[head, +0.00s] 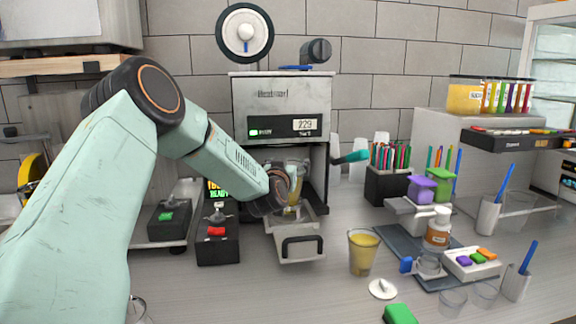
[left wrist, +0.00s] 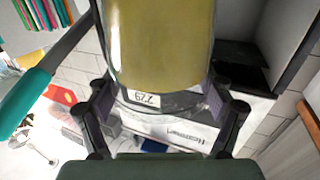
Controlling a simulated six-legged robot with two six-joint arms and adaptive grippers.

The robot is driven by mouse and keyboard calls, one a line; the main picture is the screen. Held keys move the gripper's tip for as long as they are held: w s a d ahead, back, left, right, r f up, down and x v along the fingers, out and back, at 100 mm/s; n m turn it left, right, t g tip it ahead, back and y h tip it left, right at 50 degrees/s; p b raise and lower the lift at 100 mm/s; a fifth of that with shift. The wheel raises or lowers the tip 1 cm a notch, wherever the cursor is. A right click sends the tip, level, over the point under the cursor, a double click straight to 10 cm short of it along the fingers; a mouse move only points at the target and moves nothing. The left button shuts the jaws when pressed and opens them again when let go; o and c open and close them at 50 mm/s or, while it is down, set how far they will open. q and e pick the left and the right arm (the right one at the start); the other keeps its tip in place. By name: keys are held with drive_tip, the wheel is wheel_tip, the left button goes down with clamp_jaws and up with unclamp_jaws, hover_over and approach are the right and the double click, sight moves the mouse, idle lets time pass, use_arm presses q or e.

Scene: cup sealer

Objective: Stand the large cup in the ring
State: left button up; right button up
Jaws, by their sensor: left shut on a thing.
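My left gripper (head: 287,192) is shut on a clear cup of yellow drink, taken to be the large cup (head: 294,202), in front of the sealer's opening. In the left wrist view the cup (left wrist: 160,45) fills the top middle, between the two fingers (left wrist: 160,108). The cup looks roughly upright above the sealer's pulled-out drawer (head: 298,247). The ring is mostly hidden behind my gripper and the cup, so I cannot tell whether the cup touches it. My right gripper is out of view.
The sealer (head: 283,100) has a teal-ended lever (head: 350,157) on its right. A second yellow drink cup (head: 363,253) stands right of the drawer, near a white lid (head: 382,289). Two switch boxes, one with a red button (head: 216,231), stand to the left.

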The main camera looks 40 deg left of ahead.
use_arm(q)
drive_tip(key=o, duration=1.5)
drive_tip(key=shift+s, duration=0.1)
drive_tip(key=shift+o, duration=1.2)
drive_tip(key=shift+a+f, duration=0.15)
drive_tip(key=shift+a, duration=0.1)
drive_tip(key=shift+d+r, duration=0.2)
drive_tip(key=shift+d, duration=0.05)
drive_tip(key=shift+s+d, duration=0.1)
drive_tip(key=shift+s, duration=0.05)
drive_tip(key=p+v, duration=0.1)
drive_tip(key=v, duration=1)
drive_tip(key=shift+s+p, duration=0.25)
drive_tip(key=shift+p, duration=0.1)
drive_tip(key=shift+d, duration=0.1)
drive_tip(key=shift+w, duration=0.1)
